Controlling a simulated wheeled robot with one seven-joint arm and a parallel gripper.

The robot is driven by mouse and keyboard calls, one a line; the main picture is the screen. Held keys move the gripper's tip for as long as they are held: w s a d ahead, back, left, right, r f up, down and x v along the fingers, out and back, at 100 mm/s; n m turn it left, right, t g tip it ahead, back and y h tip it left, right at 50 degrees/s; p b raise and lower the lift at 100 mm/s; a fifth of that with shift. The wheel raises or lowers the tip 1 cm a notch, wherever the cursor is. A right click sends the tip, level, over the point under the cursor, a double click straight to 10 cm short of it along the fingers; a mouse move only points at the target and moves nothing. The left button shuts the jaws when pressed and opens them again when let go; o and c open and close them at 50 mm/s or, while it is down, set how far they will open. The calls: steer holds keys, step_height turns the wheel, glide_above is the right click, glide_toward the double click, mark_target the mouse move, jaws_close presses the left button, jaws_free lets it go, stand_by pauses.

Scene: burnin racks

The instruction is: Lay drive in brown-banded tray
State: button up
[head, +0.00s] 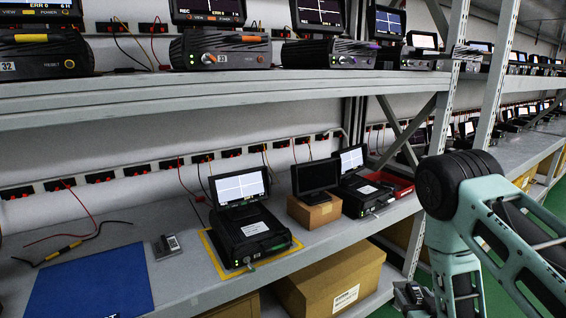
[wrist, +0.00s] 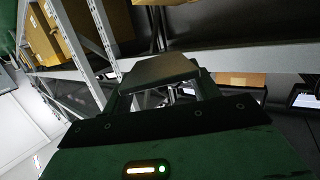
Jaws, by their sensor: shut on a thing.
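My gripper (wrist: 160,88) is shut on a drive (wrist: 158,70), a flat dark grey block held between the two fingers in the wrist view. In the head view my arm comes down at the right, beyond the shelf's front edge. A small dark piece with a pale label shows low beside it; I cannot tell if it is the held drive. A similar grey block with a label (head: 166,246) lies on the lower shelf. I see no brown-banded tray in either view. A red tray (head: 402,188) stands at the far end of the lower shelf.
The lower shelf holds a blue mat (head: 88,284), a tester on a yellow-edged base (head: 247,235), a monitor on a small box (head: 314,213) and another tester (head: 362,195). A large cardboard box (head: 330,283) sits below. An upright post (head: 440,120) stands near my arm.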

steer(key=shift+s+a+f, duration=0.2)
steer(key=shift+s+f, duration=0.15)
steer(key=shift+f, duration=0.2)
steer(key=shift+w+r, duration=0.4)
steer(key=shift+r, duration=0.4)
steer(key=shift+s+d+r+p, duration=0.25)
steer(key=shift+r+p, duration=0.2)
steer(key=shift+p, duration=0.6)
steer(key=r+p, duration=0.1)
steer(key=p, duration=0.1)
steer(key=s+r+p, duration=0.1)
steer(key=shift+d+p, duration=0.15)
steer(key=shift+p, duration=0.25)
step_height(320, 180, up, 8)
steer(key=p, duration=1)
step_height(320, 180, up, 13)
steer(key=p, duration=0.9)
glide_above(412, 296)
steer(key=shift+d+r, duration=0.1)
steer(key=shift+r, duration=0.1)
